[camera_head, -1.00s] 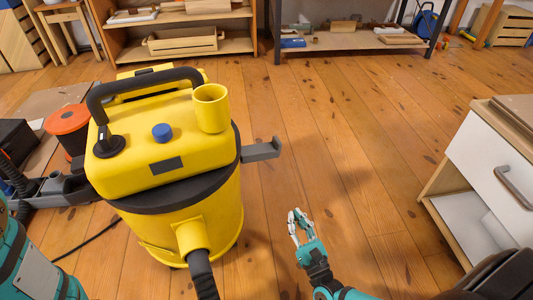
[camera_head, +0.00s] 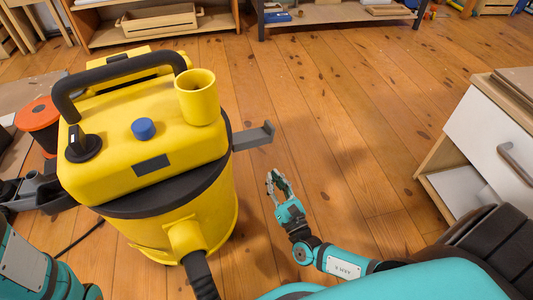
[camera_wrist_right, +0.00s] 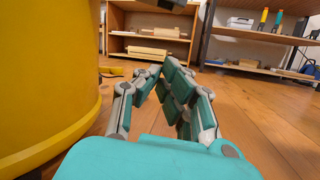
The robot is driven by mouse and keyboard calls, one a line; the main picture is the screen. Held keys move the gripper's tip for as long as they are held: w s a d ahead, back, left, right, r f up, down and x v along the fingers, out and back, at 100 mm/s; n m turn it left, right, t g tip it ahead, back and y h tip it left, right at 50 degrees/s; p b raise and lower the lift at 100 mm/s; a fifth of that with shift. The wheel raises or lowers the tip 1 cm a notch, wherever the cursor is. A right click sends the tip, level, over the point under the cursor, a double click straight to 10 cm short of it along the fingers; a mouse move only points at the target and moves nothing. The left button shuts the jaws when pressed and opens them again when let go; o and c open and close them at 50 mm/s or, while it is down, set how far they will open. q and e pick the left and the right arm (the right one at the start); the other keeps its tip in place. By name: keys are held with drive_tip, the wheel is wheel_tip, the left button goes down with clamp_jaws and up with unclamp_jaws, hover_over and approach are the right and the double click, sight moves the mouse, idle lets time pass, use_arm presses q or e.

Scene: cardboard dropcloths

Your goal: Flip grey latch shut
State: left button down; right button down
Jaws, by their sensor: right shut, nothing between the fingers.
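The yellow vacuum (camera_head: 140,160) stands on the floor at the left of the head view. Its grey latch (camera_head: 254,136) sticks out to the right from the dark rim, swung away from the body, with its end turned up. My right gripper (camera_head: 275,178) is shut and empty. It is below and slightly right of the latch in the picture, apart from it. In the right wrist view the gripper (camera_wrist_right: 160,75) points ahead, with the yellow drum (camera_wrist_right: 45,80) at its left. A dark piece at the top edge may be the latch.
A white drawer cabinet (camera_head: 490,135) stands at the right. An orange-topped container (camera_head: 38,115) and dark parts lie left of the vacuum. Its hose (camera_head: 200,275) runs down in front. Shelves stand at the back. The wooden floor (camera_head: 340,110) between vacuum and cabinet is clear.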

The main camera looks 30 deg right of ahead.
sight(251, 135)
drive_tip(key=w+r+b, duration=0.2)
drive_tip(key=w+r, duration=0.3)
drive_tip(key=w, duration=0.1)
drive_tip(key=shift+d+r, duration=0.2)
drive_tip(key=shift+d, duration=0.25)
drive_tip(key=shift+w+d+r, duration=0.1)
drive_tip(key=shift+r, duration=0.05)
drive_tip(key=shift+d+r+n, duration=0.15)
drive_tip(key=shift+r+n, duration=0.05)
drive_tip(key=shift+n, duration=0.2)
